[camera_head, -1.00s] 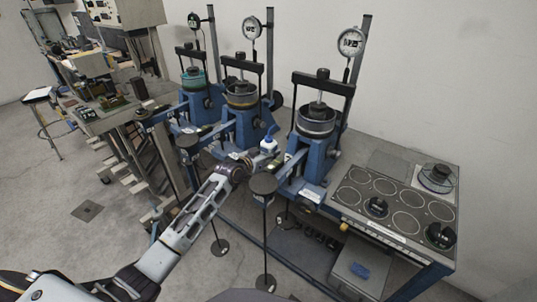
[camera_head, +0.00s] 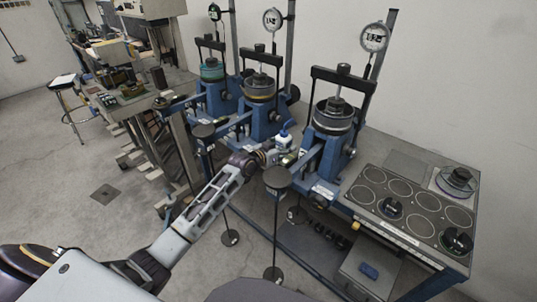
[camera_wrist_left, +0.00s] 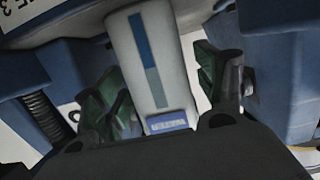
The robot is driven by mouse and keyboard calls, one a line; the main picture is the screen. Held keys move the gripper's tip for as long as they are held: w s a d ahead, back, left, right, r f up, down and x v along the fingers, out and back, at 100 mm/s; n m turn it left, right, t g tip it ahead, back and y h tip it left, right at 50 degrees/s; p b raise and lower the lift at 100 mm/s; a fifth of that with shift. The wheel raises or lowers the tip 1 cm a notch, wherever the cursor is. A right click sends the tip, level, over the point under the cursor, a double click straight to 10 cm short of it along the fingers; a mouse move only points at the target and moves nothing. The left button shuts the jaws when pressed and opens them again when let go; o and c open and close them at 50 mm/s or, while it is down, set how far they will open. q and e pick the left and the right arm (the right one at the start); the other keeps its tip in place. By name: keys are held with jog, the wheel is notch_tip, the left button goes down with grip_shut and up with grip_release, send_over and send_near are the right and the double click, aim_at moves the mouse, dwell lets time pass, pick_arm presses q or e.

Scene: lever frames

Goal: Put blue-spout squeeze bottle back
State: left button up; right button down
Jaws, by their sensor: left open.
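The squeeze bottle (camera_head: 284,140) is white with a blue spout. It stands upright on the blue bench between the middle and the right press, in the head view. My left gripper (camera_head: 277,156) is at the bottle's near side and partly hides its lower part. In the left wrist view the white bottle body (camera_wrist_left: 148,65) with its blue stripe and label lies between the two green-padded fingers of the left gripper (camera_wrist_left: 166,90). The fingers are open, with a visible gap on the right side. The spout is outside the wrist view. My right gripper is not in view.
Blue presses with dial gauges stand close around: the middle press (camera_head: 260,100) and the right press (camera_head: 331,130). A panel with ring marks (camera_head: 412,204) and black knobs lies at right.

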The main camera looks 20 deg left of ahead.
pick_arm(q)
jog(key=shift+v, duration=1.9)
jog(key=shift+s+a, duration=0.1)
jog(key=shift+s, duration=0.3)
jog(key=shift+v, duration=0.8)
send_near(279, 149)
jog(key=shift+w+f, duration=0.1)
jog(key=shift+w, duration=0.2)
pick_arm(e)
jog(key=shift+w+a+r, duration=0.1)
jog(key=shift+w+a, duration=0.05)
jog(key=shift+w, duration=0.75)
